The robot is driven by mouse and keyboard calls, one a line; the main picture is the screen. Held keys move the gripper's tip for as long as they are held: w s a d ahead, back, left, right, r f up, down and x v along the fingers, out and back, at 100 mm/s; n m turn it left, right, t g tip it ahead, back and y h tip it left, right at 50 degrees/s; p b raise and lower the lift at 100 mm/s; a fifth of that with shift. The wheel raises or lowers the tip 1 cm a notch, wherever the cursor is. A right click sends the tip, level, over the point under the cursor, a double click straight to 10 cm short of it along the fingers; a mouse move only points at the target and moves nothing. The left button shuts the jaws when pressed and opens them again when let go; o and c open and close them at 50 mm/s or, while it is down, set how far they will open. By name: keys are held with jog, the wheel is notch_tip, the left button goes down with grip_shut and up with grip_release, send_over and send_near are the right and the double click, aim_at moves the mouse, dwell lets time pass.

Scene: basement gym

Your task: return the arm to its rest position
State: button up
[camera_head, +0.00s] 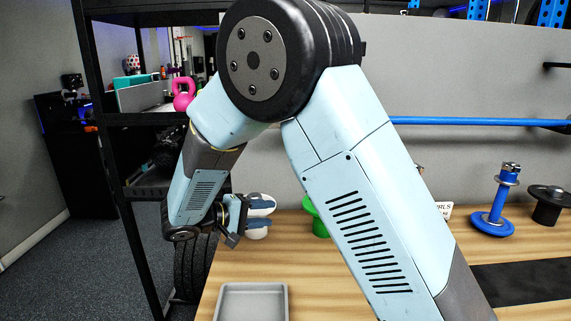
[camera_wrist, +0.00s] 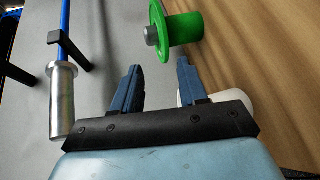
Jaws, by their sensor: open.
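My arm stands raised and sharply bent at the elbow in the head view, its forearm reaching down at the left. My gripper (camera_head: 264,209) is over the left part of the wooden table (camera_head: 226,265), close to the black shelf rack. In the wrist view my gripper (camera_wrist: 160,68) is open, with nothing between its two blue fingers. A white rounded thing (camera_wrist: 248,102) shows partly behind the right finger; I cannot tell what it is. A green flanged holder (camera_wrist: 186,28) with a grey knob lies beyond the fingertips, apart from them.
A grey tray (camera_head: 284,303) sits at the table's front left. A blue weight stand (camera_head: 492,220), a black one (camera_head: 548,206) and a dark mat (camera_head: 525,283) are at right. A blue bar (camera_head: 475,121) runs along the wall. A black rack (camera_head: 128,214) stands left.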

jog(key=s+d+r+m+g+y, duration=0.1)
jog(key=s+d+r+g+y, duration=0.15)
jog(key=d, duration=0.45)
jog(key=s+d+r+m+g+y, duration=0.1)
jog(key=s+d+r+g, duration=0.15)
jog(key=d, duration=0.55)
jog(key=s+d+r+m+g+y, duration=0.1)
jog(key=d+r+m+g+y, duration=0.1)
jog(key=d+r, duration=0.35)
jog(key=s+d+r+m+t+y, duration=0.1)
jog(key=s+d+t+y, duration=0.1)
jog(key=s+d, duration=0.3)
jog(key=s+d+r+m+t+y, duration=0.2)
jog(key=s+d+y, duration=0.3)
jog(key=s, duration=0.5)
jog(key=shift+s+d+r+t, duration=0.25)
jog(key=shift+d+t, duration=0.05)
jog(key=shift+d, duration=0.1)
